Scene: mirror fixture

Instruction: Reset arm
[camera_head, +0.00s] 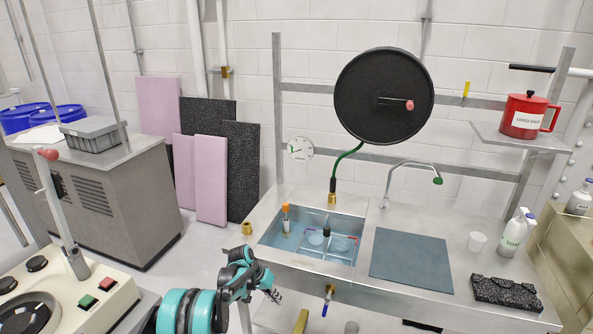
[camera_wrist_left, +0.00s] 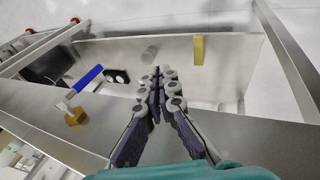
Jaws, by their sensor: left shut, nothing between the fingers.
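My left gripper (camera_head: 274,296) comes in from the lower left in the head view, low in front of the sink bench's front edge. Its teal and dark arm links show behind it. In the left wrist view the left gripper (camera_wrist_left: 157,76) has its two fingers together at the tips, with nothing between them. It is apart from the bench (camera_head: 400,297) and touches nothing that I can see. My right gripper is in neither view.
The bench has a sink (camera_head: 345,262), a blue-grey mat (camera_head: 411,262), a white soap bottle (camera_head: 517,232) and a black sponge-like block (camera_head: 506,293). A blue-handled valve (camera_head: 328,301) hangs below its front edge. A machine panel (camera_head: 60,295) stands at lower left.

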